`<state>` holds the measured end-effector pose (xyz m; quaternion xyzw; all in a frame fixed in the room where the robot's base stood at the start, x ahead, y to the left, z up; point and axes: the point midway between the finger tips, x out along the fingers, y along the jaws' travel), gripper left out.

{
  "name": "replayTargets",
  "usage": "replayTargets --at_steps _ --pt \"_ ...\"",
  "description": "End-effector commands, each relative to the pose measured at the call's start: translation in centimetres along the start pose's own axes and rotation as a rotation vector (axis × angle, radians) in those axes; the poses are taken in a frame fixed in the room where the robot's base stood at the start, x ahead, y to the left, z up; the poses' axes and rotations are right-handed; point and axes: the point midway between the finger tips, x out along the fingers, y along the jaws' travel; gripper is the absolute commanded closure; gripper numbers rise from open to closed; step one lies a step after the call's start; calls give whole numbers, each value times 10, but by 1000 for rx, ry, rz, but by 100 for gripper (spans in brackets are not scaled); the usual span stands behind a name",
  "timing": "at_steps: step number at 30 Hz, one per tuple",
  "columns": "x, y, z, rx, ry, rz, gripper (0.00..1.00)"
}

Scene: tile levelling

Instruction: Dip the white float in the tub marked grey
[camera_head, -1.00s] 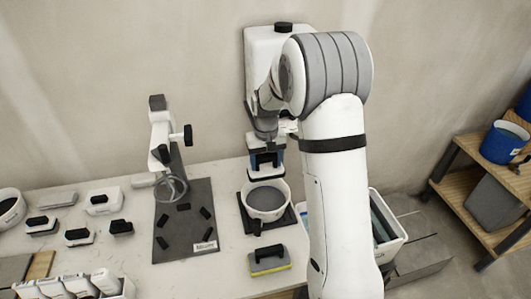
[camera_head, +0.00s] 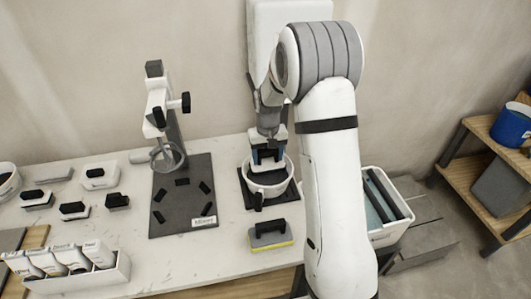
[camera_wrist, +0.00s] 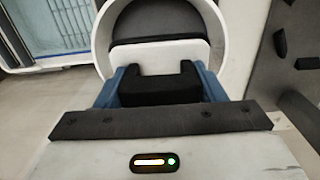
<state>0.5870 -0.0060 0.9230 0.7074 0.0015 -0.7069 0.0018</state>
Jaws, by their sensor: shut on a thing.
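My gripper (camera_head: 268,154) points down over a round white tub (camera_head: 291,180) with a dark handle, which stands on a dark mat. The gripper's blue fingers (camera_wrist: 160,84) are shut on the black handle of the white float (camera_wrist: 160,53). In the wrist view, the float's white body shows just beyond the handle, within the curve of the tub's white rim (camera_wrist: 219,30). The tub's inside looks dark grey. Whether the float's face touches what is in the tub is hidden. No marking on the tub can be read.
A yellow-and-grey sponge float (camera_head: 270,236) lies in front of the tub. A stand on a dark board (camera_head: 182,223) is to the left, with several small floats (camera_head: 100,176) beyond. A white bin (camera_head: 398,226) stands at the right. Bare worktop lies between board and tub.

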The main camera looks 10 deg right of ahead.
Motion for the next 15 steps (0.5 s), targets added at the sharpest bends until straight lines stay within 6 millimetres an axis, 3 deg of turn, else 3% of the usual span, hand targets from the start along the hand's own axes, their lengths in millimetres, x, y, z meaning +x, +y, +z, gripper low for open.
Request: replayTargets --at_steps 1,6,15 --pt "11 0 0 0 -1 0 66" --pt "31 0 0 1 -1 0 66" --pt "53 1 0 1 0 0 66"
